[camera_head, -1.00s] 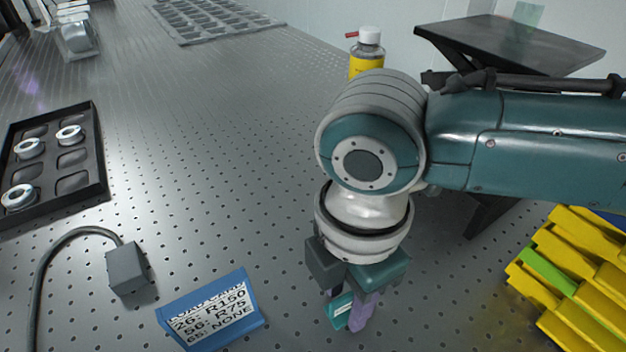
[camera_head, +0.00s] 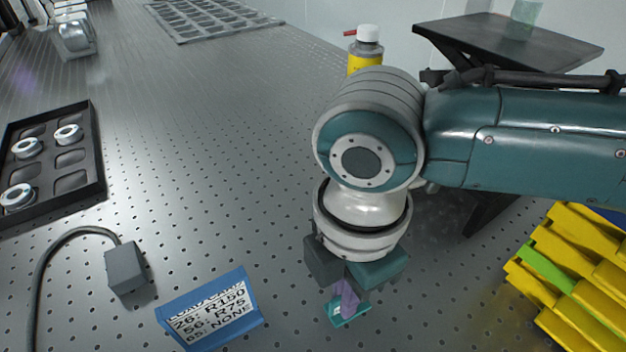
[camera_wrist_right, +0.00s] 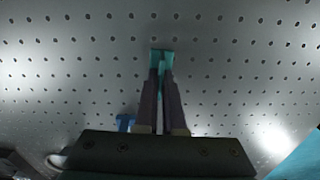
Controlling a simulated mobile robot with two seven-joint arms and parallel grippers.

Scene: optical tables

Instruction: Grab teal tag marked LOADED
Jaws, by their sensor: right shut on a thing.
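The teal tag (camera_head: 346,314) is at the bottom centre of the head view, under my right gripper (camera_head: 346,300). A small pale label shows on it, but its text is too small to read. In the right wrist view the tag (camera_wrist_right: 161,60) sits between the tips of the long dark fingers of my right gripper (camera_wrist_right: 161,72), which are closed on it. Part of the tag is hidden by the fingers. My left gripper is in neither view.
A blue sign (camera_head: 212,310) with printed lines stands left of my gripper. A grey block with a cable (camera_head: 126,270) and a black tray (camera_head: 98,165) with metal rings lie further left. Yellow racks (camera_head: 580,270) are at right. A yellow-labelled bottle (camera_head: 366,50) stands behind my arm.

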